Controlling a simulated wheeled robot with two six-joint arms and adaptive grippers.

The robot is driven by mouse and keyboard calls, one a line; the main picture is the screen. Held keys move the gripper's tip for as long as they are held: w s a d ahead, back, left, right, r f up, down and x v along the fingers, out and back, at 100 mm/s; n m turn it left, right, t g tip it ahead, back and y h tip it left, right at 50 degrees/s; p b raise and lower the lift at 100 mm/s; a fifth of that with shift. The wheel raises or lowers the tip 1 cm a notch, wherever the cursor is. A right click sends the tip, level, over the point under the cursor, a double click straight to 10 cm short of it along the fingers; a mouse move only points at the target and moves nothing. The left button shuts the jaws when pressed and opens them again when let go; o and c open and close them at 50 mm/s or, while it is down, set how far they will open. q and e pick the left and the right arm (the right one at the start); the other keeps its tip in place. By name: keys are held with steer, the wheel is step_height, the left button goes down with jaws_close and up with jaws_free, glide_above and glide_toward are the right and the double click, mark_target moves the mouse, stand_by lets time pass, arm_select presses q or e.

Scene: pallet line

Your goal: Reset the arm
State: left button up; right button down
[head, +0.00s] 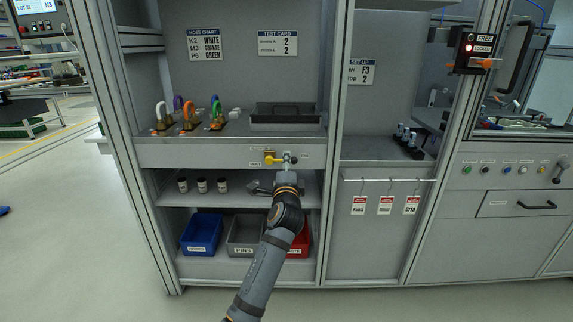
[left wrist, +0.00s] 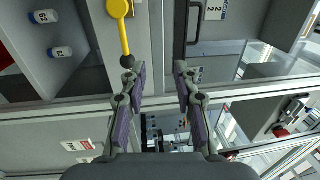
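A yellow-handled lever (head: 273,159) sits on the front panel below the tray shelf, between small labels. In the left wrist view the yellow lever (left wrist: 124,35) runs from a round yellow hub to an end at one fingertip. My left gripper (head: 276,180) is just in front of and below the lever in the head view. In the left wrist view the gripper (left wrist: 154,68) has its two fingers well apart, with nothing between the tips. One fingertip overlaps the lever's end; I cannot tell if they touch. My right gripper is not in view.
Hooked colored parts (head: 190,117) and a dark tray (head: 285,113) stand on the shelf above. Several small jars (head: 202,184) are on the shelf below. A blue bin (head: 201,235) and a grey bin (head: 245,236) sit lowest. Red tags (head: 385,205) hang on a rail at right.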

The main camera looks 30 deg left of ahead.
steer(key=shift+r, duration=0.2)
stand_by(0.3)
